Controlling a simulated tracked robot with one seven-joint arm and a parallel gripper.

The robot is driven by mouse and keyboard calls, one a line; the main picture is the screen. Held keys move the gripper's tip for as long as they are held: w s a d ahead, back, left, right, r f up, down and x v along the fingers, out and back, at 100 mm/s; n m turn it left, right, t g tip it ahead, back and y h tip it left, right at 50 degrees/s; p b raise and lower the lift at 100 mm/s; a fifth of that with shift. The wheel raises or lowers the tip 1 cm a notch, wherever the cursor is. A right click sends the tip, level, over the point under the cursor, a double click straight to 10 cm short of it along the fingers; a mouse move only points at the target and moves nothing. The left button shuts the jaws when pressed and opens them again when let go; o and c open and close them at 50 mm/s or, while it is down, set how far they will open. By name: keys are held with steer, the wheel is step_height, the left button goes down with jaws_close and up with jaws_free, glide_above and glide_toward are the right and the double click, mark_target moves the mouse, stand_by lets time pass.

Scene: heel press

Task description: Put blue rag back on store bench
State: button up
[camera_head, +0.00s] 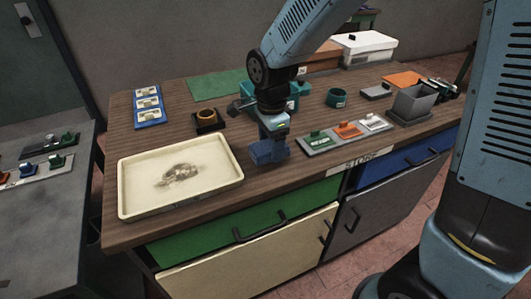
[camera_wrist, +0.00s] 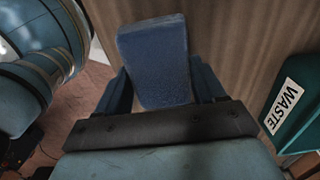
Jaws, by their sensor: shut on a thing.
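The blue rag (camera_head: 268,153) is a small dark-blue block-like pad, between the cream tray and the grey strip of coloured pieces. My gripper (camera_head: 271,136) points down over the store bench (camera_head: 272,192) and is shut on the rag. In the wrist view the rag (camera_wrist: 155,62) stands out between the two fingers of my gripper (camera_wrist: 162,88). The rag is at or just above the wooden top near its front edge; I cannot tell whether it touches. The bench front carries a "STORE" label.
A cream tray (camera_head: 130,204) with a stain lies at left. A grey strip (camera_head: 318,146) with green, orange and white pieces lies close right. A teal bin marked "WASTE" (camera_wrist: 304,118) is near my gripper. A grey open box (camera_head: 412,104) stands farther right.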

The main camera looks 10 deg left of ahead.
mark_target(269, 153)
steer(key=shift+w+a+f, duration=0.2)
steer(key=shift+a+f, duration=0.1)
steer(key=shift+f, duration=1.65)
steer(key=shift+f, duration=0.1)
steer(key=o, duration=0.9)
steer(key=shift+o, duration=0.2)
step_height(269, 153, up, 12)
steer(key=shift+r, duration=0.1)
